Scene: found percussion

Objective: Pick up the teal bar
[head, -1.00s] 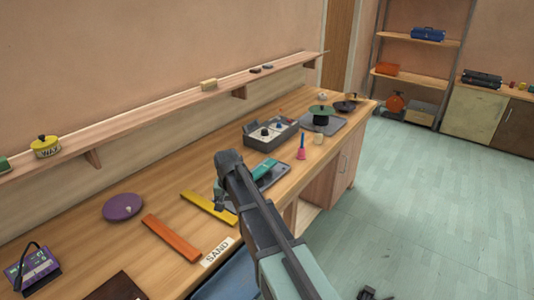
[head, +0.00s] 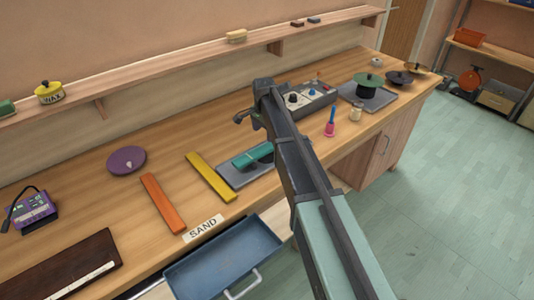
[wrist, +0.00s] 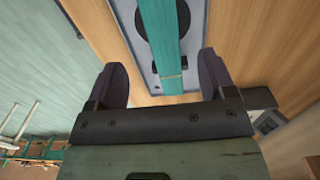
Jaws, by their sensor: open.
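The teal bar (head: 252,157) lies across a grey plate (head: 232,178) with a dark round patch on it, on the wooden bench. In the wrist view the teal bar (wrist: 158,40) runs down from the top edge between my two fingers, ending near the fingertip line. The plate and dark disc (wrist: 180,18) show beneath it. My gripper (wrist: 163,75) is open, with one dark finger on each side of the bar's line, and neither seems to touch it. In the head view my gripper (head: 247,118) is partly hidden by my arm, above the bench behind the bar.
A yellow bar (head: 210,177) and an orange bar (head: 162,203) lie left of the plate. An open blue drawer (head: 222,258) juts out in front. A grey box with knobs (head: 305,97), a pink bell (head: 330,126) and a small jar (head: 356,112) stand to the right.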

